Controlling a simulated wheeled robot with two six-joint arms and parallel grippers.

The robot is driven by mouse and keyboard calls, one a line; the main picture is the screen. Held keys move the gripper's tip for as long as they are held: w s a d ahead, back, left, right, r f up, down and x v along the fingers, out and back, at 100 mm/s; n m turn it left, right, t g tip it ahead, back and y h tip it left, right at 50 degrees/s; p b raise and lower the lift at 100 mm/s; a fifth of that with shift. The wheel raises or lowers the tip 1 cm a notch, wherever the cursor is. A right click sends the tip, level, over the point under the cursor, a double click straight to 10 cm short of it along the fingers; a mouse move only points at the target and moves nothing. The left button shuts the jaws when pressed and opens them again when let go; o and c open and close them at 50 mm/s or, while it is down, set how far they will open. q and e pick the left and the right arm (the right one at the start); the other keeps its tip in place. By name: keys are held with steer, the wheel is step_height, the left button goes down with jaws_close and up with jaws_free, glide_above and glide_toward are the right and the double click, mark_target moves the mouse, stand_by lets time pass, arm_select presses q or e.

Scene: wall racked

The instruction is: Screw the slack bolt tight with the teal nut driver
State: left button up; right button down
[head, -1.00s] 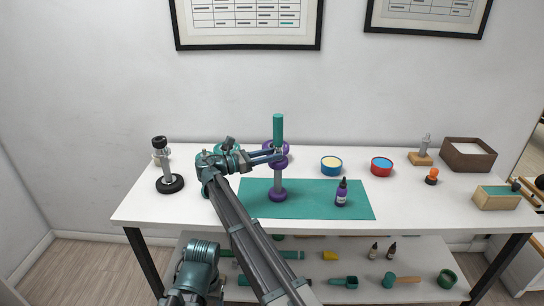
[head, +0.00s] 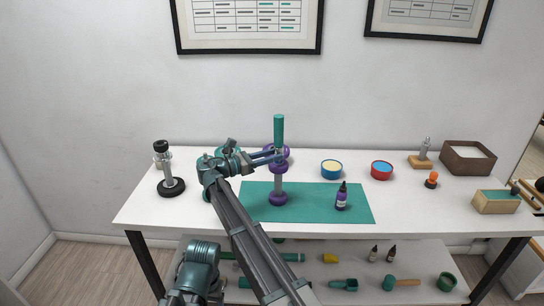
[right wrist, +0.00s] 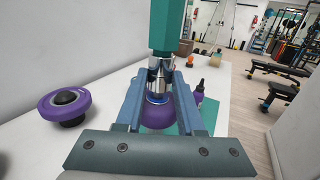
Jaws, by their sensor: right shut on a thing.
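The teal nut driver (head: 278,131) stands upright over a post with a grey column (head: 278,182) and purple base (head: 278,199). My right gripper (head: 278,155) is shut on the driver below its handle. In the right wrist view, the teal handle (right wrist: 166,25) rises above the fingers, and a shiny metal part (right wrist: 157,80) sits between them. A purple collar (right wrist: 156,113) lies directly under that metal part. The bolt itself is hidden, so I cannot tell how far it stands out. My left gripper is out of view.
A purple bottle (head: 341,196) stands on the teal mat (head: 315,208), right of the post. A black-based stand (head: 170,187) is at the left. A purple ring with a dark centre (right wrist: 65,104) is behind the post. Blue (head: 331,172) and red (head: 381,172) tins stand farther right.

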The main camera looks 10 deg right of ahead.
mark_target(278, 141)
steer(key=shift+r+p, duration=2.65)
steer(key=shift+r, duration=0.3)
steer(key=shift+s+f, duration=0.1)
steer(key=shift+s+d+n+t, duration=0.15)
steer(key=shift+s+n+t, duration=0.3)
steer(key=shift+t, duration=0.35)
steer(key=n+t+y, duration=0.1)
steer(key=n+t, duration=0.1)
steer(key=t, duration=0.1)
steer(key=shift+s+d+n+y, duration=0.2)
steer(key=shift+s+n+y, duration=0.05)
steer(key=shift+s+y, duration=0.15)
steer(key=n+t+y, duration=0.1)
steer(key=t, duration=0.1)
steer(key=n+t+y, duration=0.3)
steer(key=t, duration=0.1)
steer(key=shift+s+d+n+y, duration=0.15)
steer(key=shift+d+n+y, duration=0.15)
steer(key=shift+y, duration=0.1)
steer(key=shift+w+n+t+y, duration=0.25)
steer(key=shift+n+t+y, duration=0.6)
steer(key=shift+y, duration=0.35)
